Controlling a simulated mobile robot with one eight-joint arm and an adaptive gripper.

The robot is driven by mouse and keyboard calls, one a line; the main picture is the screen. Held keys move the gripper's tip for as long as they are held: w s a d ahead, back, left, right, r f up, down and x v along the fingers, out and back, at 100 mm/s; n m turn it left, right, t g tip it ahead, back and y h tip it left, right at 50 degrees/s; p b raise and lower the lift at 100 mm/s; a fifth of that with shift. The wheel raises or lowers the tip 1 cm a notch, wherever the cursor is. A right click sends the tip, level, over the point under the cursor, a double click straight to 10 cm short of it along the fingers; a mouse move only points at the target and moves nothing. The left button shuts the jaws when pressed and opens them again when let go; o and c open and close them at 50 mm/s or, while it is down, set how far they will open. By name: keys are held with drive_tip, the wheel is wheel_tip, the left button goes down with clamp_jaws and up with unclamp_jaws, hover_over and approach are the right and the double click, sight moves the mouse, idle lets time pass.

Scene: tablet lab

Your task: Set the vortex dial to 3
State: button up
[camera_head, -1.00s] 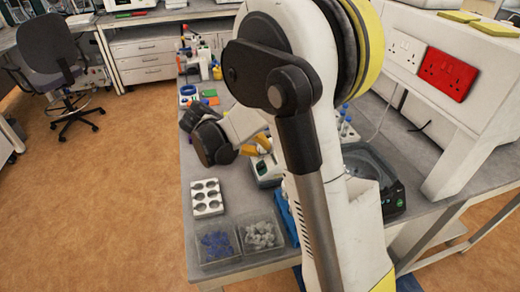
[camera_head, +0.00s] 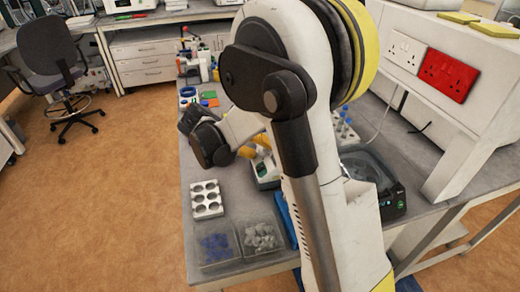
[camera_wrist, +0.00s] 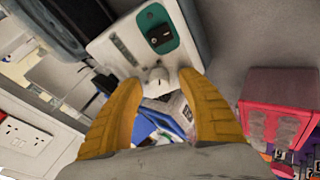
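The vortex mixer (camera_wrist: 118,48) is a white box with a teal panel and a black switch (camera_wrist: 160,35) in the wrist view. Its pale round dial (camera_wrist: 158,76) is on the edge facing me. In the head view the mixer (camera_head: 266,170) is partly hidden behind my arm. My gripper (camera_wrist: 160,84) has two yellow fingers, spread apart, one on each side of the dial. The gap between them looks empty of any grip; I cannot tell whether either finger touches the mixer. The dial's number marks are too small to read.
A white rack with round holes (camera_head: 207,198) and two clear bins, one with blue pieces (camera_head: 216,246), stand at the bench front. A dark round-topped device (camera_head: 368,175) sits right of my arm. A pink-red box (camera_wrist: 275,105) lies right in the wrist view.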

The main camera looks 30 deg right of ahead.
drive_tip(key=v, duration=1.2)
